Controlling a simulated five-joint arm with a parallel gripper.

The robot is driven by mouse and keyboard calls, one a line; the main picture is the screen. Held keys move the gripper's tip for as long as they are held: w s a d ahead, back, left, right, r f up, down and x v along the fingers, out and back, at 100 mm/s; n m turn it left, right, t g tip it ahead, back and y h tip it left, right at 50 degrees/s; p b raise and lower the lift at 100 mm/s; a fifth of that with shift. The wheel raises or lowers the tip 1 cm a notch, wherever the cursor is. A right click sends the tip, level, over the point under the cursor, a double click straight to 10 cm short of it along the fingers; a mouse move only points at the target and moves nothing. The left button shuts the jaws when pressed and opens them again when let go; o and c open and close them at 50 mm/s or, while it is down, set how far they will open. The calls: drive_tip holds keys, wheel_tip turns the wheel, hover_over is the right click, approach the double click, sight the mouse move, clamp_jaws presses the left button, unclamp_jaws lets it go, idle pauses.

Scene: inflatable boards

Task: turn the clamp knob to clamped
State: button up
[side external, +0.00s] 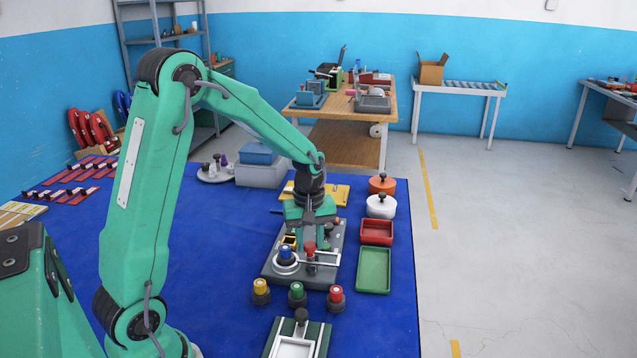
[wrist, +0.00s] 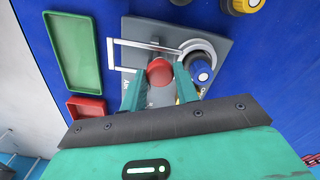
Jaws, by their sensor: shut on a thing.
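A red-topped knob (side external: 310,247) stands upright on the grey fixture plate (side external: 272,272). In the wrist view the red knob (wrist: 160,72) sits between the two green fingers of my gripper (wrist: 160,88). My gripper (side external: 309,238) points down over the plate and is shut on this knob.
Yellow (side external: 260,288), green (side external: 297,292) and red (side external: 336,295) capped knobs stand in front of the plate. A green tray (side external: 374,270), a red tray (side external: 377,232) and white (side external: 381,206) and orange (side external: 382,184) pots line the right.

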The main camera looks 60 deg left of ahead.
sight(310, 244)
drive_tip(key=m, duration=1.3)
drive_tip(key=shift+m, duration=0.4)
drive_tip(key=o, duration=1)
drive_tip(key=shift+c, duration=0.2)
drive_tip(key=shift+r, duration=3.95)
